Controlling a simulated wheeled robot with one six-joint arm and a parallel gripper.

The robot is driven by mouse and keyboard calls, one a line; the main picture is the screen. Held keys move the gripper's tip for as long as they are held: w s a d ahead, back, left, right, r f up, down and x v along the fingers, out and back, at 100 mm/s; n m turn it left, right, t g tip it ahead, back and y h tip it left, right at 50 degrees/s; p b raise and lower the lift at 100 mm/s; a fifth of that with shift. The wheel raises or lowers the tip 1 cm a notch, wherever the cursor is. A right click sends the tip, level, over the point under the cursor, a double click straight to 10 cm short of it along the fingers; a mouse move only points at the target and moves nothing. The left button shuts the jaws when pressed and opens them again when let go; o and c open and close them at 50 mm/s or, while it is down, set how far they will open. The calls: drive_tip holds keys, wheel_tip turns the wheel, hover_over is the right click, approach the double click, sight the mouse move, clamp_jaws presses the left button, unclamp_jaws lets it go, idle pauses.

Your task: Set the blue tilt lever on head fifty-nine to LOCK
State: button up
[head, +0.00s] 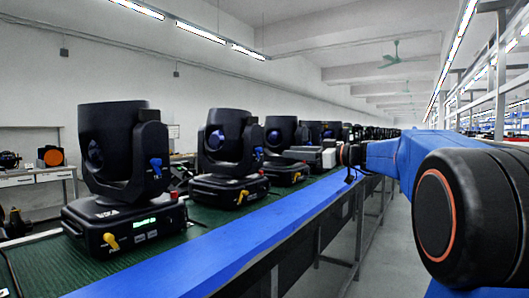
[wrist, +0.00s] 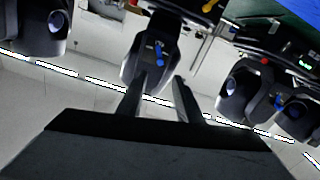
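Several black moving heads stand in a row on a long bench. In the head view, the nearest head (head: 118,150) has a blue tilt lever (head: 156,166) on its side, and the second head (head: 228,140) has one (head: 259,153) too. No number can be read, so I cannot tell which is fifty-nine. In the wrist view, which is upside down, a head (wrist: 150,75) with a blue lever (wrist: 159,52) hanging obliquely lies ahead, in line with the gap between my fingers. My gripper (wrist: 160,82) is open and empty, apart from the lever.
Yellow levers (head: 111,241) and small displays (head: 144,223) are on the bases. Another head with a blue lever (wrist: 279,102) is at the right in the wrist view. The bench has a green mat (head: 30,270) and blue front edge (head: 240,232). The aisle floor (head: 390,255) is clear.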

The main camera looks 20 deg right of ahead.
sight(261, 150)
drive_tip(key=x, duration=1.2)
drive_tip(key=shift+w+a, duration=0.15)
clamp_jaws()
